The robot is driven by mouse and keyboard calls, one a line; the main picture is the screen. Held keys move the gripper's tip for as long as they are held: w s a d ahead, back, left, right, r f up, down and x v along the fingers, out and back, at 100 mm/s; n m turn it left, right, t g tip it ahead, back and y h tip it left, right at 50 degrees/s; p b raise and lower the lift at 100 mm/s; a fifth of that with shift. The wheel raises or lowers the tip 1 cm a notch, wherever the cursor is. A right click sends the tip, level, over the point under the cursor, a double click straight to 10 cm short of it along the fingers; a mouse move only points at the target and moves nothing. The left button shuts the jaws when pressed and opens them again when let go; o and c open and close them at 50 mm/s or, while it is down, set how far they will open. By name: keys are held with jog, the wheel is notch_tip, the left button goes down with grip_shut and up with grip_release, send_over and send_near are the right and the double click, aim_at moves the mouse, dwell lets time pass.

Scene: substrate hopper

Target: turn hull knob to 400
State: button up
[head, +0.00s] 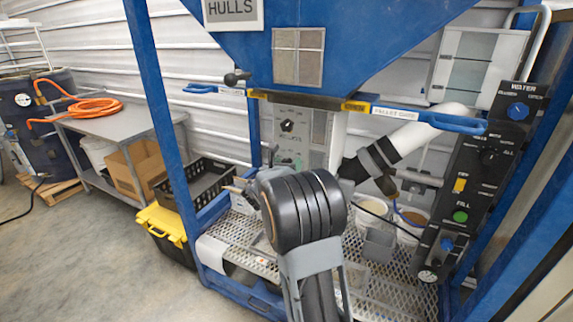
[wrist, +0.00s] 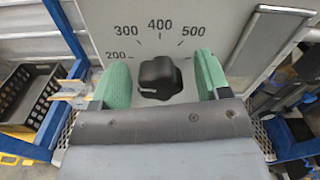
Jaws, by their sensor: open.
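The hull knob (wrist: 160,78) is black and sits on a pale panel (wrist: 110,25) in the wrist view. Printed numbers 200, 300, 400 and 500 arc above it from left to right. A light mark shows at the knob's lower left, pointing roughly left, away from the 400. My gripper (wrist: 162,66) is open, with one green finger on each side of the knob. Gaps show between the knob and both fingers. In the head view my own arm hides most of the gripper. A panel with a dark dial (head: 287,125) shows behind it there.
A black control box (head: 488,150) with blue, yellow and green controls stands at right. A blue handle bar (head: 458,124) crosses in front. A black crate (head: 198,182) and a yellow-lidded bin (head: 164,224) stand at left. A metal mesh deck (head: 245,228) lies below.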

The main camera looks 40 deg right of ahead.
jog(key=shift+c, duration=0.2)
jog(key=c, duration=0.9)
jog(key=shift+f, duration=0.1)
jog(key=shift+f+b, duration=0.1)
jog(key=shift+b, duration=0.4)
